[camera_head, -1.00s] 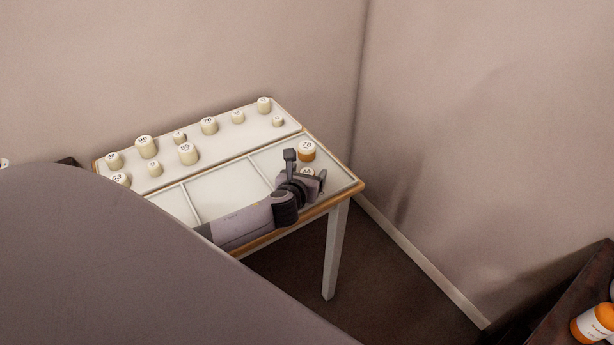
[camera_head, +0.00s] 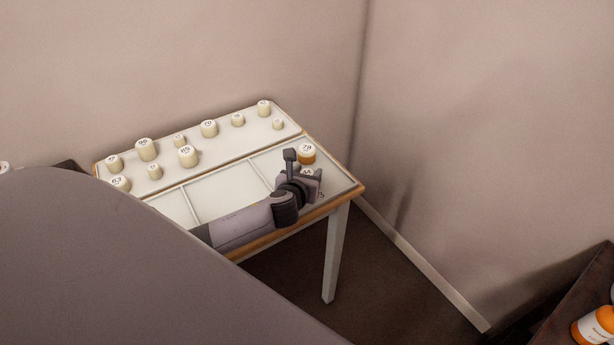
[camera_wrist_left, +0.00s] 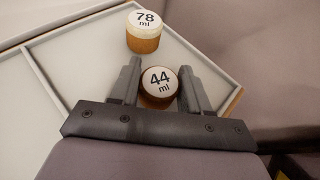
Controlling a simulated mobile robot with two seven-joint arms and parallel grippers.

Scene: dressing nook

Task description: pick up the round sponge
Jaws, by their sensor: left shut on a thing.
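I see no round sponge in either view. My left gripper (camera_head: 306,177) is at the right end of a white tray table (camera_head: 222,196). In the left wrist view, the fingers of this gripper (camera_wrist_left: 161,72) are shut on an amber jar with a white lid marked 44 ml (camera_wrist_left: 158,87). The jar is upright, and its lid partly shows in the head view (camera_head: 306,172). Another amber jar, marked 78 ml (camera_wrist_left: 144,30), stands just beyond the fingertips, apart from them. My right gripper is not in view.
Several cream jars with numbered lids, such as the one marked 70 (camera_head: 209,128), stand on a white raised board (camera_head: 222,145) at the back. Low dividers split the tray into compartments; the left ones look empty. An orange bottle (camera_head: 594,326) stands at the lower right. Walls rise behind.

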